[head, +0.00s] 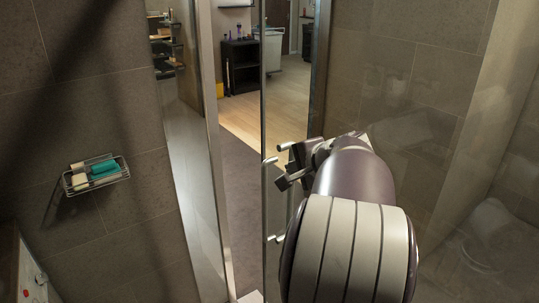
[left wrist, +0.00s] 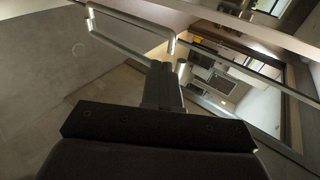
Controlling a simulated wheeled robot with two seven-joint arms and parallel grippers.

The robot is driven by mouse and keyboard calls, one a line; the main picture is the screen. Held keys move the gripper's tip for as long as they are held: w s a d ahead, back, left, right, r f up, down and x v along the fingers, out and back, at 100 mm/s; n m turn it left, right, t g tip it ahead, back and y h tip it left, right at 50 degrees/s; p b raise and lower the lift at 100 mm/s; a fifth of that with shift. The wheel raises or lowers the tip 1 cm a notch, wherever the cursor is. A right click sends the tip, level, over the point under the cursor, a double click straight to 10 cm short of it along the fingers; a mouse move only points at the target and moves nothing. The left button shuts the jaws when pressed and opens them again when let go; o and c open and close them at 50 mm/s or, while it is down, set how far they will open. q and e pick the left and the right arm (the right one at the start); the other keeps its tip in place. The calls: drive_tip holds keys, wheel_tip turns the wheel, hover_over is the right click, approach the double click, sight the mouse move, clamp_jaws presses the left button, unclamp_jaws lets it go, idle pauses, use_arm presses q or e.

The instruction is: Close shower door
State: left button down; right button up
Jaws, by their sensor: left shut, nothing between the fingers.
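The glass shower door (head: 440,130) fills the right of the head view, with its edge near the middle. Metal bar handles (head: 276,238) show at that edge, partly hidden by my arm. An open gap lies between the door edge and the metal frame post (head: 212,160) on the left. My left gripper (head: 282,172) is shut and empty, right by the handle. In the left wrist view the handle (left wrist: 130,32) loops just beyond the closed fingers (left wrist: 161,75). I cannot tell whether they touch. My right gripper is not in view.
A wire soap rack (head: 95,174) with bars and a teal item hangs on the tiled wall at left. Through the gap are a dark floor, a wooden floor, a black shelf unit (head: 241,66) and a grey bin (head: 271,46).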

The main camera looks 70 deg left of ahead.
use_arm(q)
drive_tip(key=p, duration=0.2)
approach(267, 166)
wheel_tip(267, 166, down, 3)
drive_tip(key=a, duration=0.3)
drive_tip(key=a+p, duration=0.1)
drive_tip(key=a, duration=0.1)
drive_tip(key=shift+s+f+p, duration=0.3)
drive_tip(key=shift+s+p, duration=0.05)
drive_tip(key=shift+a+f, duration=0.1)
drive_tip(key=shift+a, duration=0.05)
drive_tip(key=shift+a, duration=0.1)
